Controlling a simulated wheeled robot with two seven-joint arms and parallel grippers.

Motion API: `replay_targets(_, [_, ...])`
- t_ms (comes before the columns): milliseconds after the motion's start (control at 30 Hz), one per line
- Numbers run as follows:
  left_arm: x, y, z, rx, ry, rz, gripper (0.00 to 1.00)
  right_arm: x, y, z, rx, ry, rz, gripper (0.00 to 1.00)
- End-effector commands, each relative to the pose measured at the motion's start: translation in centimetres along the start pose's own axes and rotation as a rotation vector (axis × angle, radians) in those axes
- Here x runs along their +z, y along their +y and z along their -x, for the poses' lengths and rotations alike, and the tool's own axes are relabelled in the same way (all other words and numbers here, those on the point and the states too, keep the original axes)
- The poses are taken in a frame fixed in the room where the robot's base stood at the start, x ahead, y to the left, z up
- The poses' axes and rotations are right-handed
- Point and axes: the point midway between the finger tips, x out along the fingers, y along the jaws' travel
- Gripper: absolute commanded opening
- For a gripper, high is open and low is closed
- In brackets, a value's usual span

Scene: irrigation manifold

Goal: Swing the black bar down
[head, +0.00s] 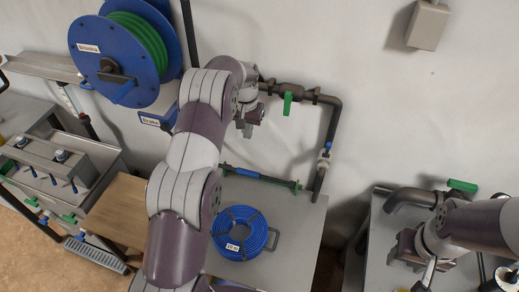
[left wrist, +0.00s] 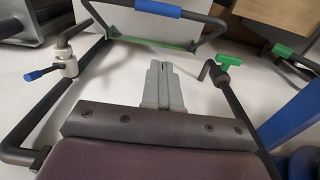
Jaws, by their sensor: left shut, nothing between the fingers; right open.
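The black bar (head: 280,182) has a blue sleeve and lies low by the wall, over the back of the grey table. In the left wrist view, the black bar (left wrist: 200,17) is a U-shaped frame with its blue sleeve at the top, and a green strip spans its near side. My left gripper (head: 248,131) is up near the wall, above the bar and apart from it. Its grey fingers (left wrist: 163,88) are shut and empty. My right gripper (head: 412,260) is open at the right, by another pipe; its fingertips are hard to make out.
A dark pipe (head: 334,118) with a green valve handle (head: 287,103) runs along the wall beside my left gripper. A coiled blue hose (head: 226,243) lies on the grey table (head: 295,230). A blue reel (head: 92,62) hangs at upper left. A grey spout (head: 408,196) stands at right.

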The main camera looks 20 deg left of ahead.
Motion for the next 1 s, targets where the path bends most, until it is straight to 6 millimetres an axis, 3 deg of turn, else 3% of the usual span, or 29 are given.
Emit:
replay_targets(100, [0.0,0.0,-3.1,0.000,0.001,0.000,0.00,0.3,0.0,-2.8,0.000,0.001,0.002,0.48])
replay_targets(333, [0.0,0.1,-7.9,0.000,0.001,0.000,0.00,0.7,0.0,-6.3,0.000,0.002,0.004,0.48])
replay_targets(367, [0.0,0.1,-7.7,0.000,0.000,0.000,0.00,0.5,0.0,-5.2,0.000,0.003,0.004,0.48])
replay_targets(600, [1.9,0.1,-10.5,0.000,-0.001,0.000,0.00,0.2,0.0,-2.8,0.000,0.004,0.005,0.48])
replay_targets(1000, [2.8,0.0,-12.1,0.000,0.003,0.000,0.00,0.2,0.0,-2.4,0.000,0.003,0.006,0.48])
